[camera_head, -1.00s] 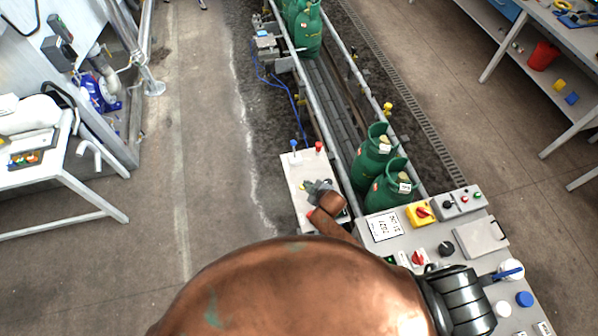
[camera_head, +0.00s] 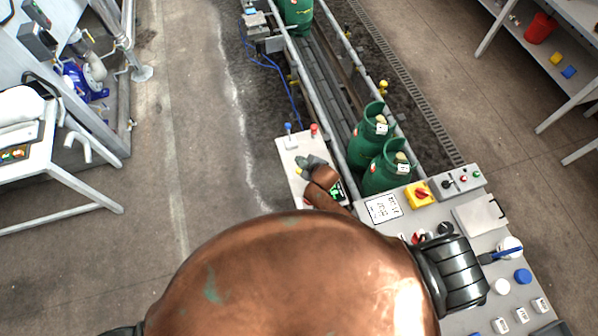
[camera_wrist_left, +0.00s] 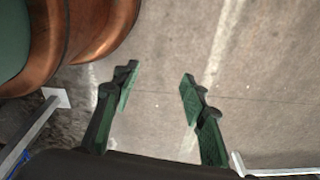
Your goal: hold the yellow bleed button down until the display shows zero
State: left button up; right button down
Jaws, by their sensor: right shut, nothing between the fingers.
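A small yellow spot (camera_head: 299,171), which looks like the bleed button, shows on the pale panel (camera_head: 289,151) beside the conveyor. My right gripper (camera_head: 311,164) is shut and empty over this panel, its tip close by the yellow spot. I cannot tell whether it touches or presses it. A small green-lit display (camera_head: 338,189) shows partly behind my right wrist; its reading is too small to make out. My left gripper (camera_wrist_left: 158,92) is open and empty above bare floor in the left wrist view.
Green cylinders (camera_head: 387,169) stand on the conveyor beside the panel. A control desk (camera_head: 410,222) with a yellow-and-red switch (camera_head: 419,195) lies to the right. The panel also carries a red knob (camera_head: 314,129) and a blue one. My copper-coloured arm hides the lower middle.

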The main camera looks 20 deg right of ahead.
aim_at(299, 172)
notch_tip(299, 172, down, 3)
jog(key=shift+r+b, duration=0.1)
jog(key=shift+b, duration=1)
notch_tip(299, 172, down, 4)
jog(key=b, duration=0.3)
jog(key=shift+r, duration=0.2)
jog(key=shift+f, duration=0.2)
jog(key=shift+w+f, duration=0.1)
pick_arm(q)
notch_tip(299, 172, down, 6)
jog(key=shift+s+f, duration=0.2)
jog(key=shift+s, duration=0.05)
jog(key=shift+s, duration=0.2)
pick_arm(e)
jog(key=shift+f, duration=0.1)
pick_arm(q)
jog(key=shift+f+b, duration=0.1)
jog(key=shift+b, duration=0.2)
pick_arm(e)
jog(key=shift+f, duration=0.3)
